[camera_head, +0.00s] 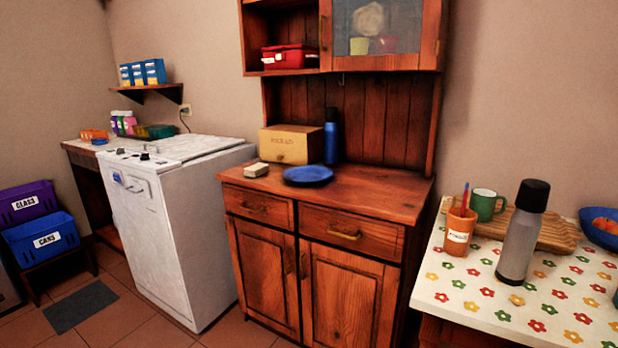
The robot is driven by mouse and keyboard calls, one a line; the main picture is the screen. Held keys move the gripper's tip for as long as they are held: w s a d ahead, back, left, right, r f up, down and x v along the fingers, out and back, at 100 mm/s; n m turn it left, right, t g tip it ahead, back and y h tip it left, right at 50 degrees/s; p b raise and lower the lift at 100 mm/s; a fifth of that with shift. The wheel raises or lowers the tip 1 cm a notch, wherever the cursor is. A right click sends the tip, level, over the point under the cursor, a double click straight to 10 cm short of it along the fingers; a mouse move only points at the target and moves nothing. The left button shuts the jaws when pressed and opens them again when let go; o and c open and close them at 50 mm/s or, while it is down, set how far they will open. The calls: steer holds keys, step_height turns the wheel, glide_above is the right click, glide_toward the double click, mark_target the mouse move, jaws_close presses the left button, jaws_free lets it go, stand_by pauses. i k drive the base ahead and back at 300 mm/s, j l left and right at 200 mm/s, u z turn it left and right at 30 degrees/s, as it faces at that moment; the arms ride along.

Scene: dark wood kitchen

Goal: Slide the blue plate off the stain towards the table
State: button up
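The blue plate (308,174) lies flat on the wooden top of the cupboard (372,197), near its middle. No stain is visible around the plate; anything under it is hidden. The table (452,284) stands at the right, with a white flowered cloth, apart from the cupboard and nearer to me. My gripper is not in view.
A bread box (291,144), a blue bottle (331,136) and a small pale block (256,169) stand by the plate. The cupboard top to its right is clear. The table holds a grey flask (522,235), an orange cup (460,232) and a green mug (485,205).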

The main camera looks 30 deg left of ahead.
mark_target(307, 174)
steer(key=i+j, duration=0.2)
steer(key=j, duration=0.2)
steer(key=i+j, duration=0.25)
steer(key=j, duration=0.2)
steer(key=i+j, duration=0.2)
steer(key=j, duration=0.2)
steer(key=i+j, duration=0.25)
steer(key=j, duration=0.2)
steer(key=i+j, duration=0.2)
steer(key=j, duration=0.2)
steer(key=i+j, duration=0.25)
steer(key=j, duration=0.15)
steer(key=i+j, duration=0.2)
steer(key=j, duration=0.25)
steer(key=i+j, duration=0.25)
steer(key=j, duration=0.15)
